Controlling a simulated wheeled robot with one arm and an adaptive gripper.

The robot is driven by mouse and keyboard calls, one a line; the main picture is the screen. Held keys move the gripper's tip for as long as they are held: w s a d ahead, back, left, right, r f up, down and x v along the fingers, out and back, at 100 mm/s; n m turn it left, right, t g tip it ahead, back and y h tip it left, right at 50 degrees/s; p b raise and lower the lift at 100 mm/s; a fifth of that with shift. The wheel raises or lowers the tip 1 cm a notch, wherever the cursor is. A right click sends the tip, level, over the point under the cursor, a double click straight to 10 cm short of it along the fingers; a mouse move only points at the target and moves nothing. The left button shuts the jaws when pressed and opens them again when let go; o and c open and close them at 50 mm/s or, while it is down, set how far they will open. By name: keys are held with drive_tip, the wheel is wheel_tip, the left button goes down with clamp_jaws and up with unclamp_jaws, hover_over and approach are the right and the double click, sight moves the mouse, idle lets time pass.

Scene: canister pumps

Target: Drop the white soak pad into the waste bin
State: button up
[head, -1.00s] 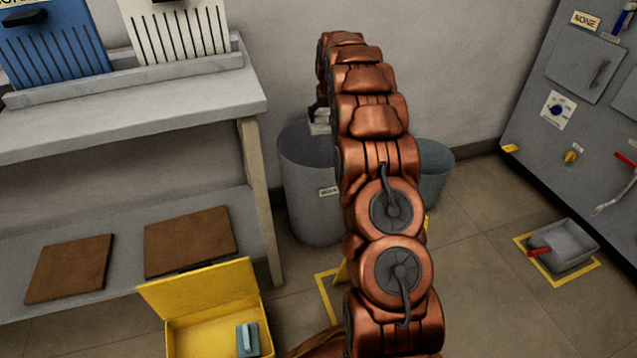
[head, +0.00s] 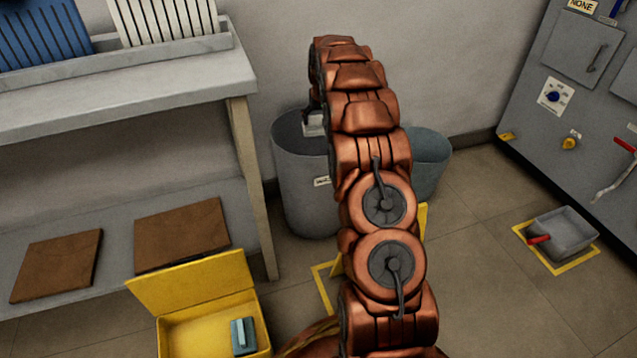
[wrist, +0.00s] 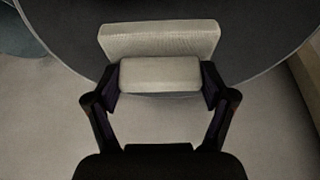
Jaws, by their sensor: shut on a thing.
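My gripper (wrist: 160,80) is shut on the white soak pad (wrist: 160,42), holding it by its raised block between the two fingers in the wrist view. In the head view the pad (head: 314,124) shows as a small pale piece at the mouth of a grey labelled bin (head: 302,190), mostly hidden behind my copper arm. In the wrist view the dark round opening of the bin (wrist: 262,72) lies beyond the pad, and its near rim passes under the pad. The gripper's fingers are hidden in the head view.
A second blue-grey bin (head: 429,165) stands right of my arm. A grey workbench (head: 130,110) is at left, with brown mats (head: 182,236) on its lower shelf. An open yellow box (head: 205,335) holds a blue-grey pad. A grey tray (head: 565,232) lies on the floor at right.

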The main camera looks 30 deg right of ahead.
drive_tip(key=o, duration=1.4)
drive_tip(key=shift+c, duration=0.2)
drive_tip(key=shift+r, duration=0.15)
drive_tip(key=v, duration=1.1)
drive_tip(key=shift+s+a+r, duration=0.15)
drive_tip(key=shift+s+r, duration=0.05)
drive_tip(key=shift+r, duration=0.1)
